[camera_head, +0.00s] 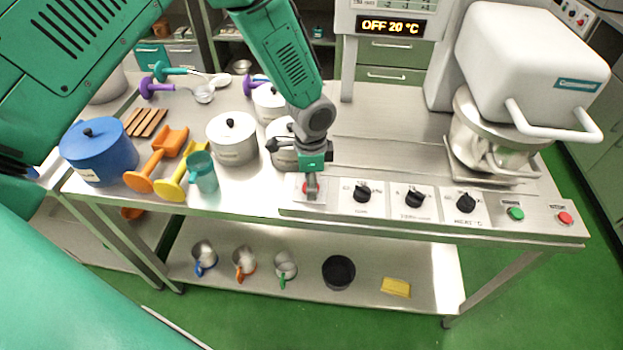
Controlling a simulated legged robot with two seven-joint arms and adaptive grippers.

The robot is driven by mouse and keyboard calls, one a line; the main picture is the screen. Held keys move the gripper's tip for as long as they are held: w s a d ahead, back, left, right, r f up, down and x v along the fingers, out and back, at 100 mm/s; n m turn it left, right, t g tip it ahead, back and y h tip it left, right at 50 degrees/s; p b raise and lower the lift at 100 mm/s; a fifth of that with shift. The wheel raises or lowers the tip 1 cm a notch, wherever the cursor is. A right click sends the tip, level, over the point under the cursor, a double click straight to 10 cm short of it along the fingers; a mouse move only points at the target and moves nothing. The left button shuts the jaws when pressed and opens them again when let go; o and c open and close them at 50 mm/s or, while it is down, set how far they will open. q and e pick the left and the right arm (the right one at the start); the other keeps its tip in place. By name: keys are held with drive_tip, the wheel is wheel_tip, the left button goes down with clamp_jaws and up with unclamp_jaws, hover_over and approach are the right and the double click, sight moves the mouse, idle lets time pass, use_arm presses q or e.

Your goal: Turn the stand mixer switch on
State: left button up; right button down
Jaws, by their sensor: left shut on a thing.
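The white stand mixer (530,60) stands at the table's right end, with its metal bowl (485,135) under the head. The control panel (388,212) runs along the front edge, with several black knobs, a green button (516,214) and a red button (565,218). My left gripper (312,190) points down at the panel's left end. It is shut on a small red control (304,187), mostly hidden by the fingers; its exact form and position I cannot tell. My right gripper is not in view.
A display (390,26) behind the table reads "OFF 20 °C". A white lidded pot (232,140), a blue pot (97,152), a teal mug (202,172) and orange and yellow scoops crowd the left side. The tabletop between the panel and the display is clear.

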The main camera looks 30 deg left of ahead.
use_arm(q)
drive_tip(key=shift+w+m, duration=0.1)
drive_tip(key=shift+m, duration=1)
drive_tip(key=shift+r, duration=0.1)
drive_tip(key=o, duration=1.2)
drive_tip(key=shift+c, duration=0.2)
drive_tip(key=shift+r, duration=0.2)
wheel_tip(320, 180, up, 11)
drive_tip(key=shift+r, duration=0.15)
